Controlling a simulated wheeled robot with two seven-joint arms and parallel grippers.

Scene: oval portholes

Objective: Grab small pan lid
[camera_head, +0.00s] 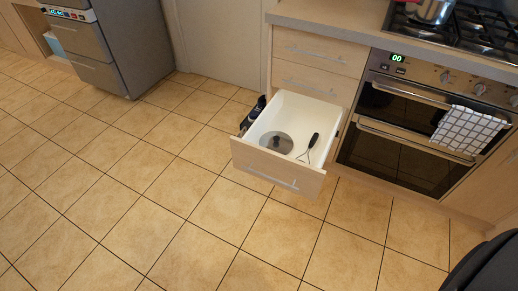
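The small pan lid (267,142) lies in an open drawer (258,168). It looks like a round grey disc with a dark knob (278,141) in its middle, and it sits toward the front left of the drawer. A utensil with a black handle (314,140) lies to its right in the same drawer, apart from the knob. Neither of my grippers is in view.
The oven (405,135) stands right of the drawer, with a checked towel (468,130) on its handle. A pot (433,10) is on the hob. Dark objects (254,114) are beside the drawer's left side. The tiled floor (150,210) in front is clear. A black shape (488,268) fills the bottom right corner.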

